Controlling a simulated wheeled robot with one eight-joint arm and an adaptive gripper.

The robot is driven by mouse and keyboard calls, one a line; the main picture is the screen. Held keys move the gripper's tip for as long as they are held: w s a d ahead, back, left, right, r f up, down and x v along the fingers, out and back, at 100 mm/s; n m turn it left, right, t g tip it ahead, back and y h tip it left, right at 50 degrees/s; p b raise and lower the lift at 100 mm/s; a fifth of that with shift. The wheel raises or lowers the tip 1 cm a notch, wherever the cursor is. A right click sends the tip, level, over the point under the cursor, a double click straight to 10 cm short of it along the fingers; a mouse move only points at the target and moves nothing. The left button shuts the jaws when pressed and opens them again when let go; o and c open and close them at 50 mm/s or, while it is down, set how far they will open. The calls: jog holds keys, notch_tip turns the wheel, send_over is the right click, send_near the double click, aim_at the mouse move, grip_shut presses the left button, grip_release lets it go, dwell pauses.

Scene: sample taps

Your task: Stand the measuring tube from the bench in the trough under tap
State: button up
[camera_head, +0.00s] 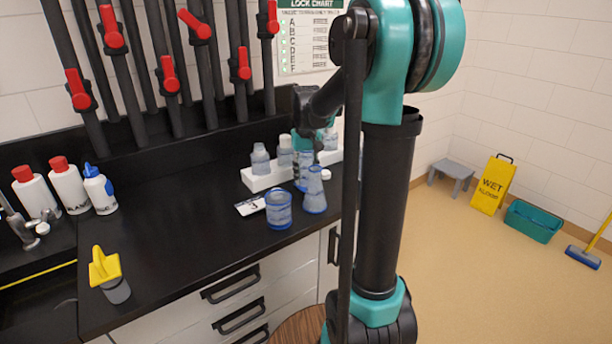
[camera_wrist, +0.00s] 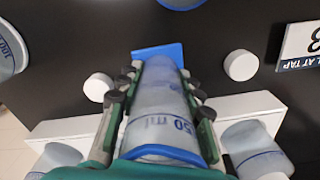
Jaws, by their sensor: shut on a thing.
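The measuring tube (camera_head: 303,173) is clear with blue bands and a blue foot. My gripper (camera_head: 302,158) is shut on it over the right part of the black bench (camera_head: 190,230). In the wrist view the tube (camera_wrist: 165,110) lies between both fingers of my gripper (camera_wrist: 158,85), its blue foot past the fingertips. The tube looks near upright; I cannot tell whether its foot touches the bench. Several black pipes with red-handled taps (camera_head: 168,74) run down the back wall. A dark recess (camera_head: 45,312) shows at the lower left; I cannot tell if it is the trough.
A conical flask (camera_head: 314,192) and a beaker (camera_head: 278,209) stand close to the tube. A white rack (camera_head: 262,179) with bottles is behind it. A card (camera_head: 250,206) lies beside the beaker. Capped bottles (camera_head: 68,185) and a yellow-topped item (camera_head: 105,268) are left. The bench middle is clear.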

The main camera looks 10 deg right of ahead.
jog(key=o, duration=1.1)
jog(key=shift+f, duration=0.1)
